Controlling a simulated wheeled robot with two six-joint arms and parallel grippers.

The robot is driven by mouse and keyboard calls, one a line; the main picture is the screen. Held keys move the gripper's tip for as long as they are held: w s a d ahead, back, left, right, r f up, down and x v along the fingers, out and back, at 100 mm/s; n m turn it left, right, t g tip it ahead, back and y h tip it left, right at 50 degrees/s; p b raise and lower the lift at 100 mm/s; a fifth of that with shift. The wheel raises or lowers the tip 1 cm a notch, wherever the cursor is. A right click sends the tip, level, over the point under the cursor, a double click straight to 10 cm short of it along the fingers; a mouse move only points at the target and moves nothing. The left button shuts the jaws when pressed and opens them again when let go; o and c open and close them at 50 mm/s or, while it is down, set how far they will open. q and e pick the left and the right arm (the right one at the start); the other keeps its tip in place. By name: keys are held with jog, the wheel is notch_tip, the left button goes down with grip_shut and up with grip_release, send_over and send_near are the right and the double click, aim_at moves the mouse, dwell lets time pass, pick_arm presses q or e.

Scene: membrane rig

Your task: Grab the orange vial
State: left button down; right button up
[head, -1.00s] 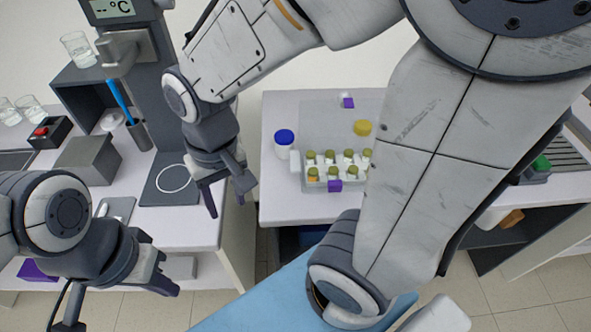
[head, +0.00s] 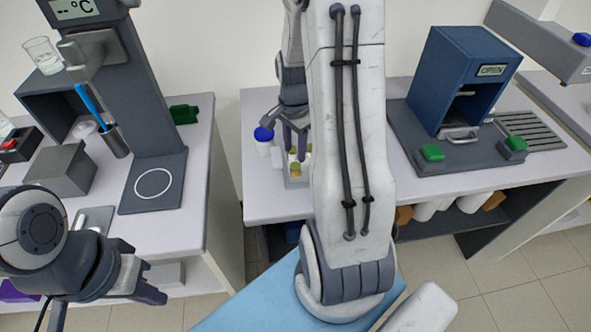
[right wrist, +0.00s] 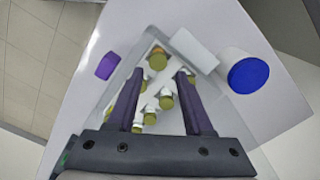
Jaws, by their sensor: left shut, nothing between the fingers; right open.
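Several olive-capped vials stand in a pale tray (right wrist: 110,98) on the middle bench. One vial with an orange tint, the orange vial (right wrist: 158,60), is at the far end of the group in the right wrist view, between the fingertips' directions. My right gripper (right wrist: 160,74) is open above the vials, its fingers apart with nothing held. In the head view the right gripper (head: 297,145) points down over the tray, and my arm hides most of the vials. My left gripper (head: 145,272) is shut and empty at lower left, away from the tray.
A blue-capped white jar (right wrist: 248,72) and a white block (right wrist: 194,48) stand close beside the tray. A purple-topped item (right wrist: 107,66) lies on the other side. A blue machine (head: 462,85) is to the right, and a stand with a ringed plate (head: 152,200) to the left.

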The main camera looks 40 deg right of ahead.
aim_at(296, 165)
jog(key=f, duration=0.1)
jog(key=f+p, duration=0.1)
jog(key=f, duration=0.2)
jog(key=shift+s+f, duration=0.15)
jog(key=shift+s, duration=0.1)
jog(key=shift+d+f, duration=0.1)
jog(key=shift+f, duration=0.45)
jog(key=c, duration=0.8)
jog(key=shift+w, duration=0.1)
grip_shut()
jog(key=shift+r, duration=0.15)
